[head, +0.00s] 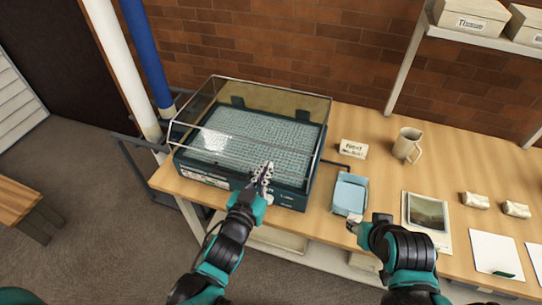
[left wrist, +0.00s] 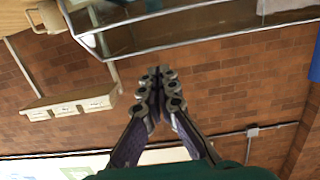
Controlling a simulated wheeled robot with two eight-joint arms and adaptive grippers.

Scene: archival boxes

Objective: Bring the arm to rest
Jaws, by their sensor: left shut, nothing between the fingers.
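My left gripper (head: 264,174) is in front of the glass-lidded teal case in the head view, its fingers pointing up. It also shows in the left wrist view (left wrist: 155,75), where its fingertips meet with nothing between them. My right gripper (head: 352,227) is at the front of the table, just below the light blue tray. It is small and partly hidden by its own arm, so its jaws are unclear.
The teal case (head: 250,187) with a clear cover stands on the wooden table (head: 386,165). Boxes (head: 470,18) sit on a wall shelf.

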